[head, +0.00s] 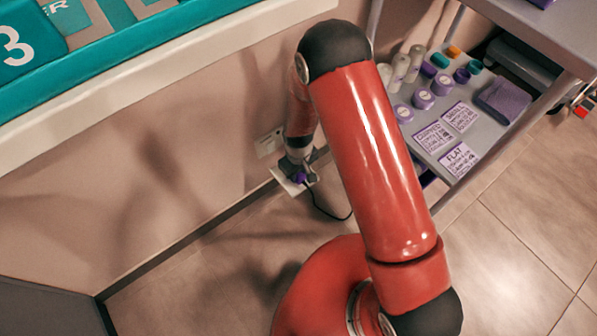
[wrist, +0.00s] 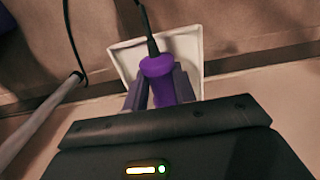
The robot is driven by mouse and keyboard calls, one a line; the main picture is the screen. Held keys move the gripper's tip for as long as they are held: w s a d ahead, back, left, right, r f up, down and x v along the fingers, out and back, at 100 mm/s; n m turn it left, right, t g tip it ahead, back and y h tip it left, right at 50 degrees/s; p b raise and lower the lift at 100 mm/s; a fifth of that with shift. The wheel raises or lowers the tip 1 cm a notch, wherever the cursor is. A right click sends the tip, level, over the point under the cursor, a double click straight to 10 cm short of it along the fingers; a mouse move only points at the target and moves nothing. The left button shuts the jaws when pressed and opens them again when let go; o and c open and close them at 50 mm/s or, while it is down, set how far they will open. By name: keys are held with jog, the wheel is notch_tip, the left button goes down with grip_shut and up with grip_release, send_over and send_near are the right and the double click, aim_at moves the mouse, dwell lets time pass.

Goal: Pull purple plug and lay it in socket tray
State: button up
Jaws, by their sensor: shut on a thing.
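The purple plug (wrist: 160,82) is between the two fingers of my gripper (wrist: 155,86) in the wrist view, with a black cord leaving its far end. My gripper is shut on it. In the head view my gripper (head: 297,168) is low beside the wall, and a little of the purple plug (head: 300,177) shows at its tip. A white square tray with a raised rim (head: 290,186) lies just beneath; in the wrist view the tray (wrist: 190,42) is behind the plug. I cannot tell whether the plug touches the tray. A pale socket plate (head: 269,142) is on the wall, partly hidden by my arm.
The black cord (head: 328,215) loops down to the right of the tray. A grey shelf unit (head: 420,175) with bottles, purple-lidded jars and label cards stands at the right. A teal-edged counter (head: 100,75) juts out at upper left. The tiled floor (head: 500,275) is clear at lower right.

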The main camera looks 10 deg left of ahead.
jog(key=o, duration=1.1)
jog(key=shift+c, duration=0.2)
jog(key=shift+r, duration=0.1)
notch_tip(320, 180, up, 8)
jog(key=shift+f+p, duration=0.2)
jog(key=shift+p, duration=0.35)
